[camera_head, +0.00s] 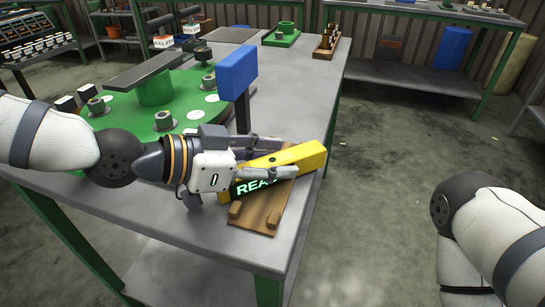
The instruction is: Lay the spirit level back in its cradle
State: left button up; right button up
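The spirit level (311,156) is a yellow bar with a dark panel of green lettering on its near face, part of it covered. It lies at a slant above or on a brown wooden cradle (262,207); I cannot tell whether they touch. My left gripper (299,159) comes from the left, with one finger behind the bar and one across its near face. The fingers appear closed on it. The near end of the cradle shows two small wooden pegs. My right arm shows at the right edge, its gripper out of view.
A blue block on a dark post (237,75) stands just behind my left gripper. A green round plate (128,119) with several grey fittings lies to the left. A green tray (281,40) and a wooden rack (328,42) are at the back. The table's right edge is close to the cradle.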

pick_arm(q)
jog(key=shift+r, duration=0.2)
jog(key=v, duration=1.2)
jog(key=shift+s+f, duration=0.1)
